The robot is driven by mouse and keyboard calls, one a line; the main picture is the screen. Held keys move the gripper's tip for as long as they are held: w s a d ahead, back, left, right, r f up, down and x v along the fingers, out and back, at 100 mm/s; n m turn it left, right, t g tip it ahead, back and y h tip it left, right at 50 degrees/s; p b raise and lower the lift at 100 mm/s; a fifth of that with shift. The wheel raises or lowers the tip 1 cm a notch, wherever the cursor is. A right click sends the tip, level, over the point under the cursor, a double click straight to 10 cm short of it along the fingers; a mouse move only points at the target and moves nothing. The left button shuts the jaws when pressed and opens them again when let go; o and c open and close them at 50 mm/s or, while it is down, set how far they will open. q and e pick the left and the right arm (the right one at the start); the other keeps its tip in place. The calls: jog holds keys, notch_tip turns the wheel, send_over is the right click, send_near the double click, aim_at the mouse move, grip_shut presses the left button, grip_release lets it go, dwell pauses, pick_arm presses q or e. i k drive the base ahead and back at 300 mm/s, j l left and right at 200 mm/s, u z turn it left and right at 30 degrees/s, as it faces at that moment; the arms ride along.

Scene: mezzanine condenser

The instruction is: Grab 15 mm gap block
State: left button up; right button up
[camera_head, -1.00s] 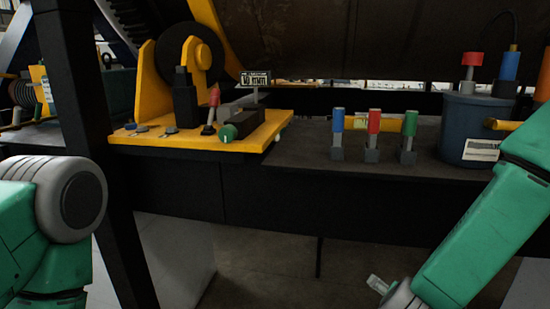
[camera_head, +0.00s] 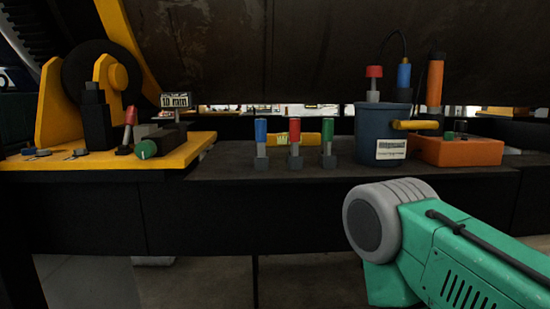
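Three small blocks with coloured tops stand upright in grey holders on the dark bench: a blue one (camera_head: 261,132), a red one (camera_head: 295,132) and a green one (camera_head: 328,134). No size marking is readable on them, so I cannot tell which is the 15 mm gap block. A small sign (camera_head: 175,100) on the yellow fixture at the left reads "10 mm". My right arm comes in at the lower right, below and in front of the bench, but its gripper is out of the picture. My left arm and gripper are not in view.
A dark blue bucket (camera_head: 370,139) holding red- and blue-topped tools stands right of the blocks. An orange box (camera_head: 457,151) is beyond it. The yellow fixture plate (camera_head: 195,150) with a green-ended knob borders the left. The bench front before the blocks is clear.

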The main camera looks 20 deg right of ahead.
aim_at(294, 123)
jog(key=i+z, duration=0.15)
jog(key=z, duration=0.25)
jog(key=i+z, duration=0.2)
jog(key=z, duration=0.2)
